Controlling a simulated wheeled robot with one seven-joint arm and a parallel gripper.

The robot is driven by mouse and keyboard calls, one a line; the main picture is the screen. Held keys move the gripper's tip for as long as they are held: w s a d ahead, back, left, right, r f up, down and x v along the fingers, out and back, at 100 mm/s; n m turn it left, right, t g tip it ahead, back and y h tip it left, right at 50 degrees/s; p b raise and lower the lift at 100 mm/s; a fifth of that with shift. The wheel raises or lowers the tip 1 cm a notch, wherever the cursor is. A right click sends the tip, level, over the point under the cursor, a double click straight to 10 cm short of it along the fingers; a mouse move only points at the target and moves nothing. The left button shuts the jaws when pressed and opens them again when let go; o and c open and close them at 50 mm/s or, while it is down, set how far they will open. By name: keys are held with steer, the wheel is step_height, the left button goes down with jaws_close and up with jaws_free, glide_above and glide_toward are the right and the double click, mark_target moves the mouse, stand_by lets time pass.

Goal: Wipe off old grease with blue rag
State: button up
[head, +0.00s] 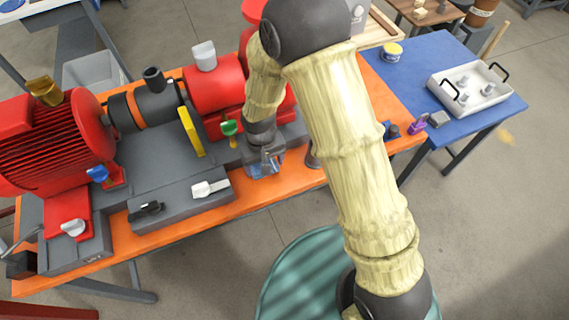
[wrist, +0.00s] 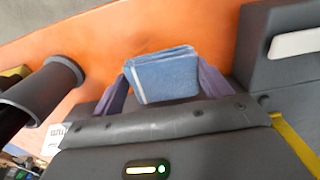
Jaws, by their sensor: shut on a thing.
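My gripper (head: 263,168) is over the front part of the orange bench, beside the grey pump base. In the wrist view its two purple-grey fingers (wrist: 164,86) are shut on a folded blue rag (wrist: 166,72). I cannot make out a grease patch in either view.
The red motor (head: 55,140) and red pump (head: 212,90) stand on the bench (head: 235,203). Grey blocks with a black handle (head: 146,212) and a white handle (head: 211,188) lie left of my gripper. A blue table (head: 430,65) at right bears a metal tray (head: 490,108).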

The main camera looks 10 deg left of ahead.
steer(key=shift+s+d+r+p, duration=0.1)
steer(key=shift+s+r+p, duration=0.15)
steer(key=shift+r, duration=0.45)
steer(key=shift+w+r+p, duration=0.15)
steer(key=shift+r+p, duration=1.6)
steer(key=shift+r, duration=0.45)
